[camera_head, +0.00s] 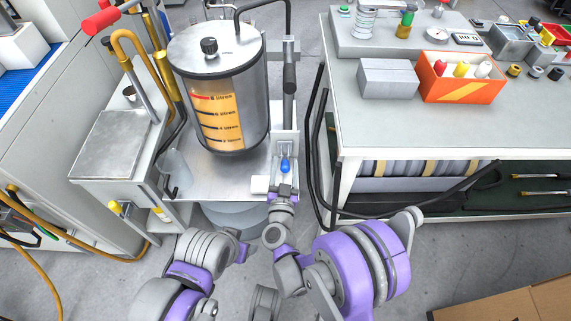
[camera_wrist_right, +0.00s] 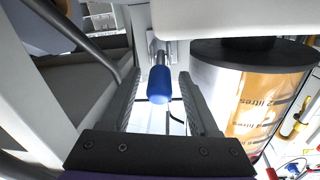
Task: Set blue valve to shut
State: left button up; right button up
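The blue valve (camera_head: 285,165) is a small blue handle on a metal stem, low beside the steel tank. In the right wrist view the blue valve (camera_wrist_right: 159,84) points toward the camera. My right gripper (camera_head: 283,186) is just in front of it. In the right wrist view its fingers (camera_wrist_right: 159,75) are open on either side of the handle, with a visible gap on both sides, and they hold nothing. My left arm is folded low in the head view. Its purple end (camera_head: 242,251) shows only in part, and its fingers cannot be made out.
The steel tank (camera_head: 222,60) with an orange level scale stands on a metal shelf left of the valve. Black hoses (camera_head: 314,150) hang to the right. A workbench (camera_head: 380,130) with an orange bin (camera_head: 460,82) and grey box (camera_head: 388,78) stands further right.

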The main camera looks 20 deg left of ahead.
grip_shut()
dwell(1.2)
